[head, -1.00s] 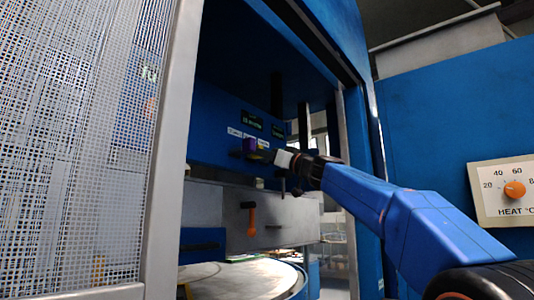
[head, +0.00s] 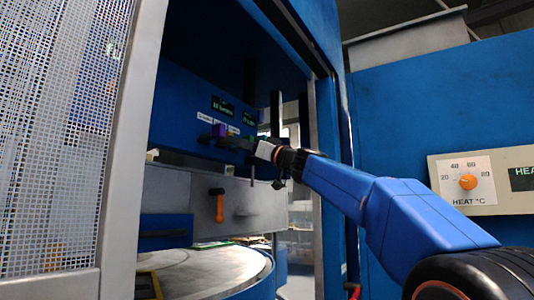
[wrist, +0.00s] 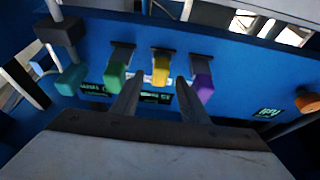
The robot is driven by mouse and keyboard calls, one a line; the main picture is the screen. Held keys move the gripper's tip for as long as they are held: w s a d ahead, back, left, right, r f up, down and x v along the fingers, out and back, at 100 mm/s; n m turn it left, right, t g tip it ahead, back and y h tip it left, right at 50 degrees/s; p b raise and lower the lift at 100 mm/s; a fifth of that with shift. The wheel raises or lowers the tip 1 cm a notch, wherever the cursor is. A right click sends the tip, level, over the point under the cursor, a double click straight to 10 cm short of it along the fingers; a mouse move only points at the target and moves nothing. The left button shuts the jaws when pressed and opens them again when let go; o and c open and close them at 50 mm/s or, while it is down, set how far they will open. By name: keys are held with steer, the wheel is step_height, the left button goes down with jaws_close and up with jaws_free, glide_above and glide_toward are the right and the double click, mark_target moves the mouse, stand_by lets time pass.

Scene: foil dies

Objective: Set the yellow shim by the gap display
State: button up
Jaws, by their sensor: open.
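The yellow shim (wrist: 161,68) is a small block on a grey mount on the blue panel, in the wrist view. My gripper (wrist: 160,80) is open, with one finger on each side of the yellow shim's lower end in the picture. I cannot tell whether the fingers touch it. A green block (wrist: 116,76) sits to its left and a purple block (wrist: 203,82) to its right, close to the right finger. In the head view my gripper (head: 250,148) is at the panel and hides the yellow shim. Lit displays (head: 222,106) are above, their text too small to read.
A teal block (wrist: 70,79) is farther left on the panel. An orange handle (head: 218,205) hangs on the grey block below, over a round table (head: 205,272). A mesh guard (head: 60,130) stands at left. A heat dial (head: 467,181) is at right.

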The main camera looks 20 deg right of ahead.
steer(key=v, duration=1.2)
steer(key=shift+s+d+f, duration=0.2)
steer(key=shift+s+d, duration=0.05)
steer(key=s+a+f+m+g+h, duration=0.1)
steer(key=s+a+f+g+h, duration=0.15)
steer(key=f, duration=0.85)
steer(key=s+a+f+m+g+h, duration=0.1)
steer(key=s+a+f+m+g, duration=0.2)
steer(key=f, duration=0.8)
steer(key=s+a+f+g+h, duration=0.2)
steer(key=s+a+f, duration=0.25)
steer(key=f, duration=0.65)
steer(key=s+d+f+m+g+h, duration=0.1)
steer(key=s+d+f+g+h, duration=0.1)
steer(key=s+f, duration=0.5)
steer(key=s+d+f+m+g+h, duration=0.1)
steer(key=s+f, duration=0.6)
steer(key=f, duration=0.8)
steer(key=s+d+f+m+g+h, duration=0.1)
steer(key=s+d+f+g+h, duration=0.2)
steer(key=s+f, duration=0.4)
step_height(320, 180, down, 5)
steer(key=shift+s+d+f+h, duration=0.1)
steer(key=shift+s+d+h, duration=0.1)
steer(key=shift+d+h, duration=0.8)
